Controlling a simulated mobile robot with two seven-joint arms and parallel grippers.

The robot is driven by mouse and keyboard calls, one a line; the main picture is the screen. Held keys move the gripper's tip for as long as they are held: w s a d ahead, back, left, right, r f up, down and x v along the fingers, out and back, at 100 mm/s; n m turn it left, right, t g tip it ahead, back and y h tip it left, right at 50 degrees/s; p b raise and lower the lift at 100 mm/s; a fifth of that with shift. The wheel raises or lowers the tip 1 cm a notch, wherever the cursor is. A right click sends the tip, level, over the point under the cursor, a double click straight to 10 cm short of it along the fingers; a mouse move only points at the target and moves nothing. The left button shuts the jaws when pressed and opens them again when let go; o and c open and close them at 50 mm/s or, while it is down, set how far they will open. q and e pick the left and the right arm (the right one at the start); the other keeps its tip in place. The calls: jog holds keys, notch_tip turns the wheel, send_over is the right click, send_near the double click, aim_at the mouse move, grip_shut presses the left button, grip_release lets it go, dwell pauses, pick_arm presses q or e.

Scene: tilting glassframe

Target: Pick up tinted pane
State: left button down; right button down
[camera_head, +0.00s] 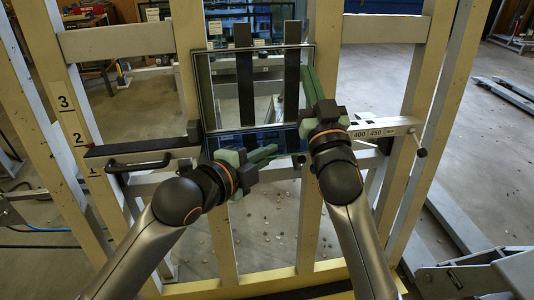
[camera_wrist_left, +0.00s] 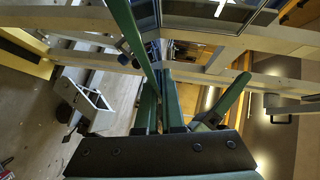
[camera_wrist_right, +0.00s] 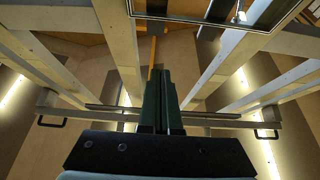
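The tinted pane (camera_head: 221,90), a dark-framed glass sheet, stands upright in the middle of the head view. Its lower edge also shows at the top of the right wrist view (camera_wrist_right: 207,16). My left gripper (camera_head: 275,152) points right just below the pane's lower edge. Its green fingers lie near each other, but their gap is unclear. My right gripper (camera_head: 306,70) points upward beside the pane's right edge. Its fingers (camera_wrist_right: 158,75) lie together with nothing seen between them. I cannot tell whether they touch the pane.
A pale wooden frame (camera_head: 76,130) with tall posts surrounds the pane. A dark ledge with a black handle (camera_head: 140,166) is at left. A numbered rail (camera_head: 385,129) is at right. A metal structure (camera_head: 470,280) stands at lower right, with open floor behind it.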

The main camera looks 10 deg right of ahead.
pick_arm(q)
jog(key=shift+f, duration=0.1)
pick_arm(e)
jog(key=shift+r, duration=0.2)
pick_arm(q)
jog(key=shift+f, duration=0.15)
pick_arm(e)
jog(key=shift+s+r, duration=0.1)
jog(key=shift+r, duration=0.6)
pick_arm(q)
jog(key=shift+f, duration=0.1)
jog(key=shift+r, duration=0.2)
pick_arm(e)
jog(key=v, duration=0.7)
jog(key=shift+s+f, duration=0.1)
jog(key=shift+f, duration=0.3)
